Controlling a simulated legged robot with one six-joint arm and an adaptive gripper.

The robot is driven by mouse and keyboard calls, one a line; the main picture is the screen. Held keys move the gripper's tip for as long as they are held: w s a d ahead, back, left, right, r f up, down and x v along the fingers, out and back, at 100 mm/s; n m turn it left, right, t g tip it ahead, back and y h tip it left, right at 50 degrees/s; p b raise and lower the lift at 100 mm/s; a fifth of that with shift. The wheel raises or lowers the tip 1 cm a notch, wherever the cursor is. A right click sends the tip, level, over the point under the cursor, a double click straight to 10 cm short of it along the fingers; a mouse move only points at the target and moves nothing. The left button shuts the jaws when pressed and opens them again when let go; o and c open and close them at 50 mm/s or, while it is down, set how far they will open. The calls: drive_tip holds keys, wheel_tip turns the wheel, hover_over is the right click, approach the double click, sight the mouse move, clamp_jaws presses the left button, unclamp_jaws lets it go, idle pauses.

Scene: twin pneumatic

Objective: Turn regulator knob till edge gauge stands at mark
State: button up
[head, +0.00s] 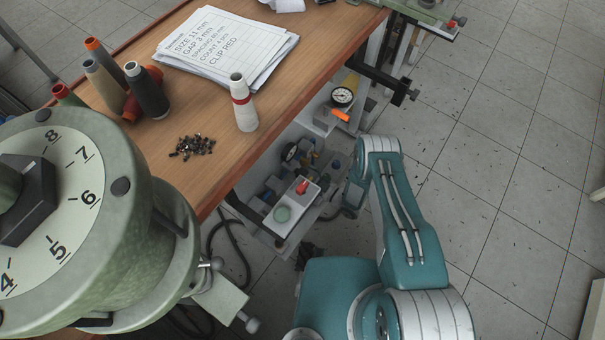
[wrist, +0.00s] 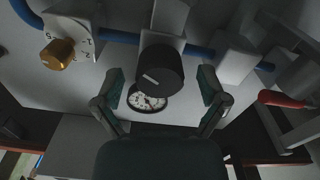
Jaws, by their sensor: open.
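In the wrist view a black round knob (wrist: 161,70) with a pale line on it sits between the two fingers of my gripper (wrist: 160,78). The fingers are open, with a gap on each side of the knob. A white-faced gauge (wrist: 148,100) shows just below the knob; its reading and any mark are too small to tell. I cannot tell which matches the wrist view. My gripper is mostly hidden there behind my arm.
The wooden bench (head: 215,120) overhangs the panel, bearing cones and papers. Tiled floor (head: 490,150) is open at right.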

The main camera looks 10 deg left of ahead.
drive_tip(key=shift+w+a, duration=0.2)
drive_tip(key=shift+a, duration=0.3)
drive_tip(key=shift+c, duration=0.2)
drive_tip(key=c, duration=1.1)
drive_tip(key=shift+m, duration=1)
drive_tip(key=o, duration=1.1)
drive_tip(key=shift+a, duration=0.1)
